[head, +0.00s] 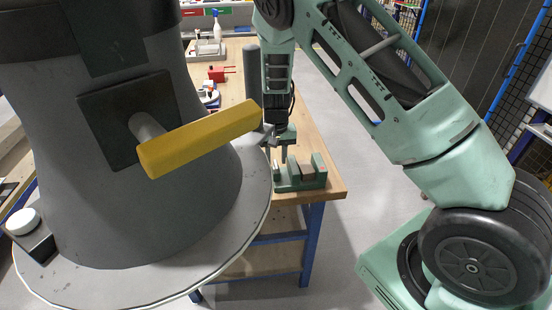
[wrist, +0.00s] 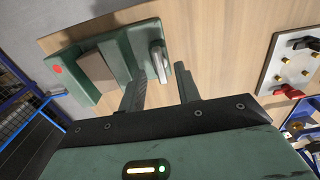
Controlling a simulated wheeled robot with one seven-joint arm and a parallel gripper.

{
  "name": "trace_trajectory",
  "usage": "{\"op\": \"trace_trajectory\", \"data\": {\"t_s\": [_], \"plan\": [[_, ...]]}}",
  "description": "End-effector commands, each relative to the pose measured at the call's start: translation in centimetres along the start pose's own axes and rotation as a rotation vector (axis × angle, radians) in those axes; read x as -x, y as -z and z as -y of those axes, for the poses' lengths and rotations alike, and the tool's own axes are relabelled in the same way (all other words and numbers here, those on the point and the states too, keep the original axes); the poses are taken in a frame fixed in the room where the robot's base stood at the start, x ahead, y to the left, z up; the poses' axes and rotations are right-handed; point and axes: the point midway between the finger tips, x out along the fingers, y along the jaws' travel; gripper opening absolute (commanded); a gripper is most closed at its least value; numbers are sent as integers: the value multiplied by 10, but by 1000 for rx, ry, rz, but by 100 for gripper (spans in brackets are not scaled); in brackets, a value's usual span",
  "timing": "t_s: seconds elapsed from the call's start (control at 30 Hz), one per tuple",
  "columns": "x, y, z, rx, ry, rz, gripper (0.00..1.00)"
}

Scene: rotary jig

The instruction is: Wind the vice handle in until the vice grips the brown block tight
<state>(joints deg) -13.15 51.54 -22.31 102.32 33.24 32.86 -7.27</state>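The green vice (head: 287,184) sits near the table's front corner in the head view. It fills the upper left of the wrist view (wrist: 64,60). The brown block (wrist: 97,71) stands between its jaws; it also shows in the head view (head: 307,170). I cannot tell whether both jaws touch the block. The grey metal vice handle (wrist: 157,57) is on the vice's right side in the wrist view. My gripper (wrist: 161,77) is open, its fingertips apart with the handle appearing between them. In the head view my gripper (head: 277,146) points down at the vice's left end, partly hiding it.
A pale board (wrist: 283,72) with red and black clamps and yellow knobs lies to the right in the wrist view. A red item (head: 217,74) and a white spray bottle (head: 217,27) stand farther back. Bare wooden tabletop (wrist: 215,45) separates vice and board.

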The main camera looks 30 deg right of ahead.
Motion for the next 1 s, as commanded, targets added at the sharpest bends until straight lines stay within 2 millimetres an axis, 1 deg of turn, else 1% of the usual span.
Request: {"op": "trace_trajectory", "data": {"t_s": [0.1,0.2,0.5,0.53,0.57,0.6,0.63,1.0], "plan": [[-12,0,0,0,-1,1,33],[-17,0,0,-1,0,0,33],[-19,0,0,0,1,-1,33],[-19,0,0,0,0,-1,27],[-19,0,0,0,0,-1,19],[-19,0,0,0,0,-1,8],[-19,0,0,0,0,-1,0],[-19,0,0,-27,0,-1,0]]}}
